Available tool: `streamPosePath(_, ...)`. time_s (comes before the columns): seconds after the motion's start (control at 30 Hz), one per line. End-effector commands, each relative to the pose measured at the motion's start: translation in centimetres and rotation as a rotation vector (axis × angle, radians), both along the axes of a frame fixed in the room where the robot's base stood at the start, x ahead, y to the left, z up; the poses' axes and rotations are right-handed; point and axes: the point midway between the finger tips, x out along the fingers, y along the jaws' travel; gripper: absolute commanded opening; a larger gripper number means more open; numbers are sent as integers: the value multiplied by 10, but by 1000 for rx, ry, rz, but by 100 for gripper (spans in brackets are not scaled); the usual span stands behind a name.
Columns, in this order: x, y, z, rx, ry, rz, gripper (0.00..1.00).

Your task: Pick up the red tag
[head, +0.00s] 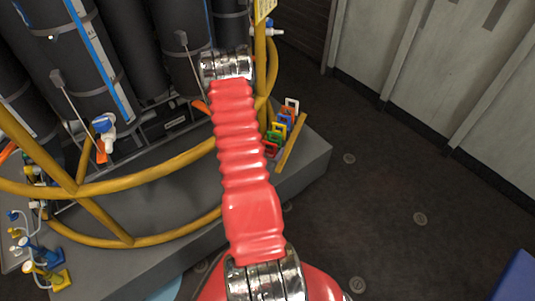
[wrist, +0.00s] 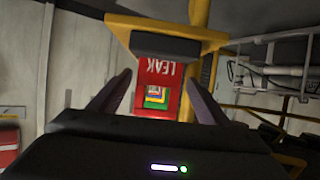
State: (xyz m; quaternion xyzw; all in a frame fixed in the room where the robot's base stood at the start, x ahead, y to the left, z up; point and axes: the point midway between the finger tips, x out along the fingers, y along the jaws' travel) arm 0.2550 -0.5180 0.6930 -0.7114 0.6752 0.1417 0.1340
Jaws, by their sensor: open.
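The red tag (wrist: 174,86), with white upside-down letters reading LEAK, faces me in the wrist view. It hangs below a yellow and grey holder. My gripper (wrist: 158,78) is open, with one dark finger on each side of the tag. I cannot tell whether either finger touches it. Green, yellow and blue tag parts show in the opening of the red tag. In the head view the red tag (head: 270,149) is at the near end of a row of coloured tags, just right of my red arm. My gripper is not visible there.
A yellow bar (head: 291,143) runs beside the tags. Dark cylinders (head: 75,65) and curved yellow rails (head: 150,172) stand left of my arm on a grey platform (head: 310,165).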

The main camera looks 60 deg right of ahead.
Motion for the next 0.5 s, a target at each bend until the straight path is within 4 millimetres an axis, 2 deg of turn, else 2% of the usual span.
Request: streamPosePath(0.5,0,0,0,0,0,0,69)
